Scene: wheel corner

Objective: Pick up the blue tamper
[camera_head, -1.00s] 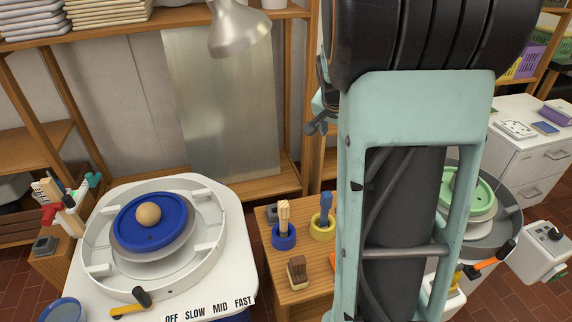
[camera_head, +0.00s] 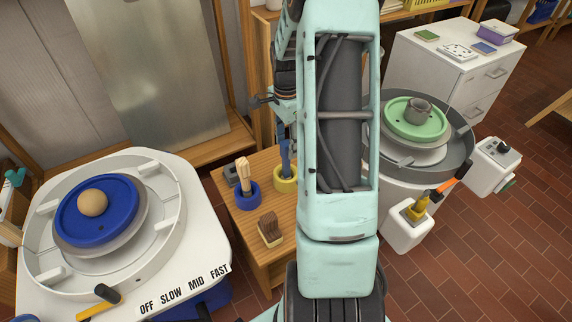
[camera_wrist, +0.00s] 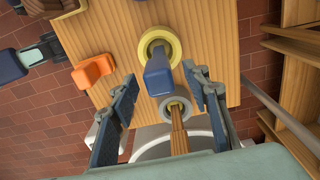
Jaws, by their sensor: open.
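The blue tamper (camera_head: 286,158) stands upright in a yellow ring holder (camera_head: 287,181) on the small wooden table. In the wrist view the tamper (camera_wrist: 158,76) is seen from above, its blue block rising from the yellow ring (camera_wrist: 172,42). My gripper (camera_wrist: 159,76) is open, with its two dark blue fingers to the left and right. The tamper appears between the fingertips in the picture, and no contact is visible. How far below the fingertips it stands I cannot tell.
Beside it, wooden tools (camera_head: 243,170) stand in a blue ring holder (camera_head: 247,194). A brown brush (camera_head: 270,228) is near the table's front. A wheel with a blue disc (camera_head: 105,222) stands left. A wheel with a green disc (camera_head: 405,125) stands right.

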